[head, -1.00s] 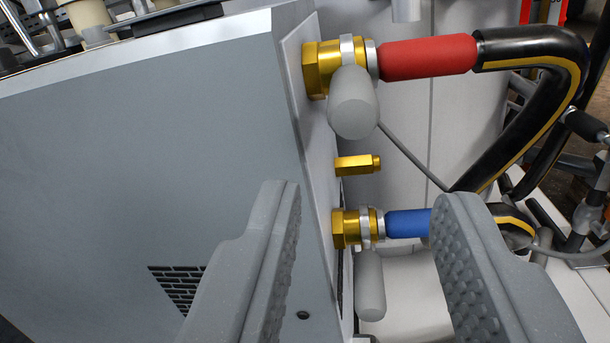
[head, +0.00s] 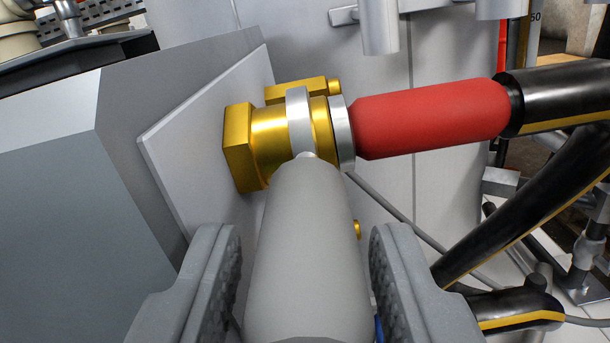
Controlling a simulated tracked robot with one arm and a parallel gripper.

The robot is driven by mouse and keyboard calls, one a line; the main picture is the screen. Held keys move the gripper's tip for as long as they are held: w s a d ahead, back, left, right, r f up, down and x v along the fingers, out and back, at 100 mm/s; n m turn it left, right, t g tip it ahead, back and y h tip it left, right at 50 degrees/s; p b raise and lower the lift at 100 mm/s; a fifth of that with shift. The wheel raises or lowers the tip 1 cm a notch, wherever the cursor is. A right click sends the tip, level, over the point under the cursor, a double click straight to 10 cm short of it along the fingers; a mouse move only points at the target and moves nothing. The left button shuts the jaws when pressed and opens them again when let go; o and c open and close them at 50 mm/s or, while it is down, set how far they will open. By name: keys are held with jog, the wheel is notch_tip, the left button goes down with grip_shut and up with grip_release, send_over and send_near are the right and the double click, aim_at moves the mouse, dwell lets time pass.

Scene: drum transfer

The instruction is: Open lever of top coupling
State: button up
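The top coupling (head: 265,140) is brass with a silver ring, fixed to a light plate on the grey cabinet. A red sleeve (head: 430,118) joins it on the right. Its lever (head: 305,250) is a thick grey cylinder that hangs from the ring towards me. My gripper (head: 308,270) is open, one finger on each side of the lever. A gap shows on the right; on the left the finger is very close, and I cannot tell if it touches. The lower coupling is hidden behind the lever and fingers, except for a sliver of blue.
The grey cabinet (head: 60,190) fills the left side. A black hose (head: 560,90) with a yellow stripe bends down on the right. A thin grey cable (head: 400,218) runs behind. A white tank (head: 445,60) stands at the back.

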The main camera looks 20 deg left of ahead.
jog(key=shift+x, duration=1.05)
